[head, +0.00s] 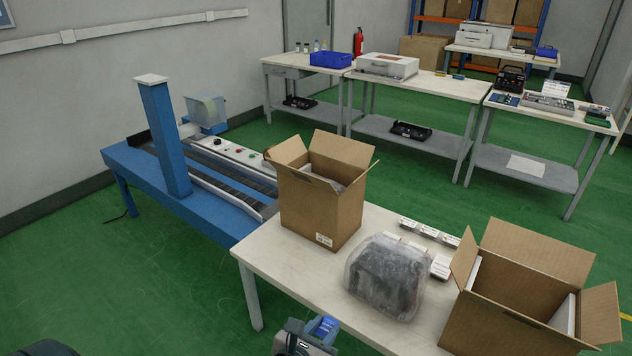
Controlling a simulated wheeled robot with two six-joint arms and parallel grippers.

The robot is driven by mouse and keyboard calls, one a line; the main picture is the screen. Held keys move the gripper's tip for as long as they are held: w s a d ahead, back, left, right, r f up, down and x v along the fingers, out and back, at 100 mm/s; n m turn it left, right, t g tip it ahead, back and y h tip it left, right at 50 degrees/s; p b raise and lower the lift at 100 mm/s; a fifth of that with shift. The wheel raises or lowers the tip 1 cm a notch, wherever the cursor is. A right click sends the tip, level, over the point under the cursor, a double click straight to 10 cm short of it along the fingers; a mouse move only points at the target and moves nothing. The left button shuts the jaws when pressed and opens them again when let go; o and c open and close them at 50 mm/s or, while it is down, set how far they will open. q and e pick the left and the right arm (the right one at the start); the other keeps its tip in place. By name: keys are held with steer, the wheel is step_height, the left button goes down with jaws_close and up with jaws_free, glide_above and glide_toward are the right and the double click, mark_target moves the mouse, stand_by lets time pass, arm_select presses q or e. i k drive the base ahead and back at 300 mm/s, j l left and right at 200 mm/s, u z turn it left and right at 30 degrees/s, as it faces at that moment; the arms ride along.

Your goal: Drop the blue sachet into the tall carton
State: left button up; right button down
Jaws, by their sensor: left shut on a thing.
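The tall carton (318,212) stands upright on the near white table, with its flaps open and something pale partly visible inside. My left gripper (312,335) is at the bottom edge of the head view, in front of the table and below the carton, apart from it. It is shut on the blue sachet (325,327), of which only a small part shows. My right gripper is not in view.
A wrapped dark object (387,278) sits on the near table (290,277) right of the tall carton, beside small white boxes (440,267). A wider open carton (510,312) stands farther right. A blue conveyor (195,205) is behind at the left.

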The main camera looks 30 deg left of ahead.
mark_target(307, 231)
steer(key=i+j, duration=0.15)
steer(key=j, duration=0.25)
steer(key=i+j, duration=0.15)
steer(key=j, duration=0.2)
steer(key=i+j, duration=0.15)
steer(key=j, duration=0.25)
steer(key=i+j+z, duration=0.1)
steer(key=j, duration=0.3)
steer(key=i+j, duration=0.15)
steer(key=j, duration=0.25)
steer(key=i+j, duration=0.15)
steer(key=j, duration=0.25)
